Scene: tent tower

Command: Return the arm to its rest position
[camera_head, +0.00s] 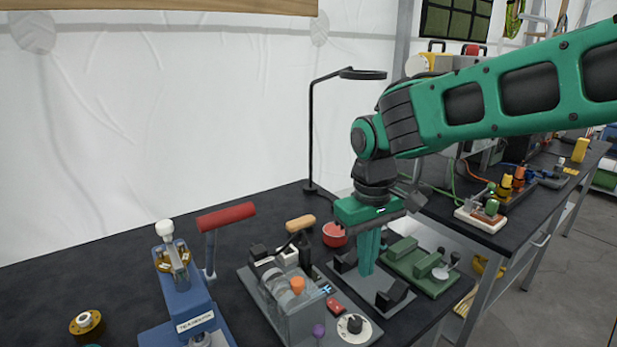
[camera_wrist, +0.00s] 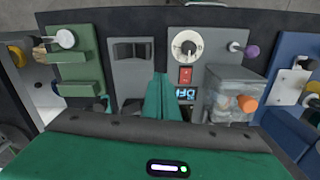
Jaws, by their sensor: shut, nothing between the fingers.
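My gripper (camera_head: 366,270) is green and points down over the dark table. Its two fingers are together with nothing between them. The fingertips are low over a grey fixture (camera_head: 387,298) with dark angled blocks; I cannot tell whether they touch it. In the wrist view my shut fingers (camera_wrist: 162,103) show at the middle, in front of the same grey fixture (camera_wrist: 131,71). My green arm comes in from the upper right and is bent down at the wrist.
Left of my gripper stands a grey device (camera_head: 283,301) with a clear box, dial and red switch. Right of it is a green fixture (camera_head: 422,268). A blue press (camera_head: 186,300) stands further left, a thin black lamp (camera_head: 311,130) behind. Bare tabletop lies at the back left.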

